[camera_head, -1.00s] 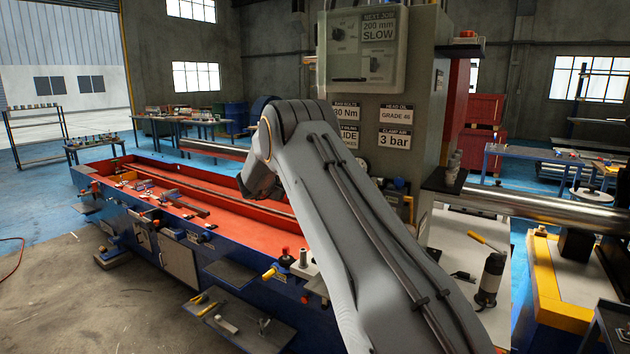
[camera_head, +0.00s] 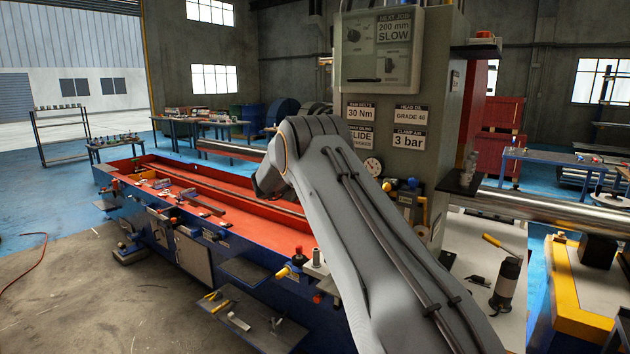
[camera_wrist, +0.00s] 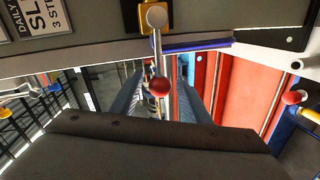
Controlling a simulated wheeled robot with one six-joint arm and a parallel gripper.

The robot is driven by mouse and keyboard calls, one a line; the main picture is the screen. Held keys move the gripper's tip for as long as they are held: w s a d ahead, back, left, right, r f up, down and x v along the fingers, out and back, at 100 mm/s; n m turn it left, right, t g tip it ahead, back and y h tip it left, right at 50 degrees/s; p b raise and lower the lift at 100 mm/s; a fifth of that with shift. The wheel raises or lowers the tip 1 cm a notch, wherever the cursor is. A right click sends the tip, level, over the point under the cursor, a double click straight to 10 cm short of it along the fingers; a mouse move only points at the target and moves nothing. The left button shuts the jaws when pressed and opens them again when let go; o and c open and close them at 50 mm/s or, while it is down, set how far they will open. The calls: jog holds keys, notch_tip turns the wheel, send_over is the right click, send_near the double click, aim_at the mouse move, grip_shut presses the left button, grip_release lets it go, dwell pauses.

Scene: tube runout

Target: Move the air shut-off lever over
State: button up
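In the wrist view a lever with a steel hub, a thin rod and a red ball knob (camera_wrist: 159,87) hangs from a yellow fitting (camera_wrist: 145,18) below the panel's edge. I take it for the air shut-off lever. My gripper (camera_wrist: 161,79) reaches forward from its dark body, with two grey fingers apart. The red knob appears between the fingers, with a gap on each side; I cannot tell how deep it lies. In the head view my arm covers the gripper, and I cannot make out the lever there.
The grey control cabinet (camera_head: 385,90) carries signs, including a "3 bar" sign (camera_head: 409,138), and a gauge (camera_head: 372,166). The red-topped machine bed (camera_head: 240,222) runs away to the left. Other knobs (camera_wrist: 294,97) show at right in the wrist view. Open floor (camera_head: 60,300) lies at left.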

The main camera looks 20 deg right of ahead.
jog(key=b+v, duration=0.2)
jog(key=v, duration=0.5)
jog(key=shift+s+a+b, duration=0.2)
jog(key=shift+a+b, duration=0.1)
jog(key=shift+r, duration=0.15)
